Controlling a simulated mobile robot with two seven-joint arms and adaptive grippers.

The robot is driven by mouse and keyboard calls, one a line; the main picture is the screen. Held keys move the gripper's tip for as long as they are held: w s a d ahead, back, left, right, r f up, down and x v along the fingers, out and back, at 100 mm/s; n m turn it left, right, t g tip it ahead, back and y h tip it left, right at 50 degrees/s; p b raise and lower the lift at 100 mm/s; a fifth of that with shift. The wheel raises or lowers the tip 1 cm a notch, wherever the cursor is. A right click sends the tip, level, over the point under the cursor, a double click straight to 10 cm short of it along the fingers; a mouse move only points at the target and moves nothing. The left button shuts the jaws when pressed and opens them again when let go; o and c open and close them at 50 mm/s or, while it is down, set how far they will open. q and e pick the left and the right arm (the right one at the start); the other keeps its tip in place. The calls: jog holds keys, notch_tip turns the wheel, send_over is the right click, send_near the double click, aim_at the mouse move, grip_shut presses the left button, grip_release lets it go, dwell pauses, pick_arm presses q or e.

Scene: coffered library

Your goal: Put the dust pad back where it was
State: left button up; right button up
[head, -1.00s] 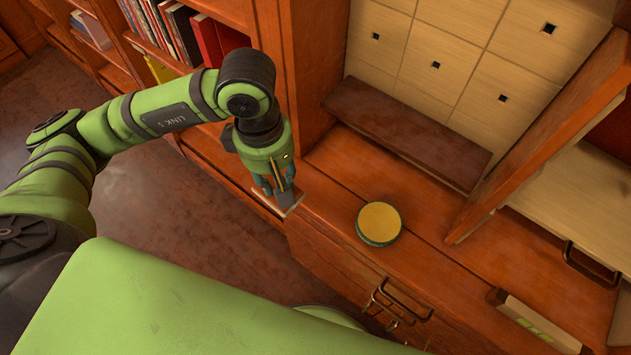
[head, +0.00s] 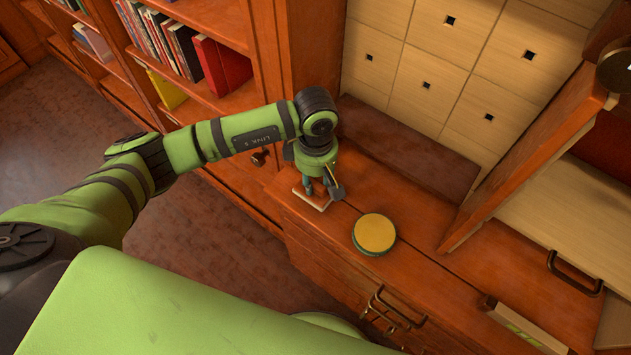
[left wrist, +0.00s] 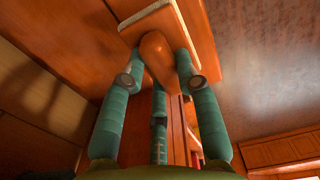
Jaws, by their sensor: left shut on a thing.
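The dust pad (head: 312,198) is a flat, light-edged block at the left end of the wooden counter (head: 420,270). In the left wrist view its rounded orange-brown handle (left wrist: 155,58) sits between my fingers, with the pale-edged pad plate (left wrist: 150,22) beyond it. My left gripper (head: 320,186) is shut on the handle and points down, partly hiding the pad. I cannot tell whether the pad touches the counter or hovers just above it. My right gripper is not in view.
A round tin with a yellow top (head: 374,233) stands on the counter, right of the pad. Pale drawers (head: 425,85) rise behind. A bookcase with books (head: 180,50) is at the left. An upright wooden panel (head: 530,150) stands at the right. Bare counter lies around the tin.

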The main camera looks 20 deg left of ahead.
aim_at(315, 180)
pick_arm(q)
jog(key=shift+f, duration=1.3)
jog(key=o, duration=1)
jog(key=shift+r, duration=0.1)
notch_tip(315, 180, up, 12)
jog(key=shift+f+b, duration=0.1)
jog(key=shift+b, duration=0.75)
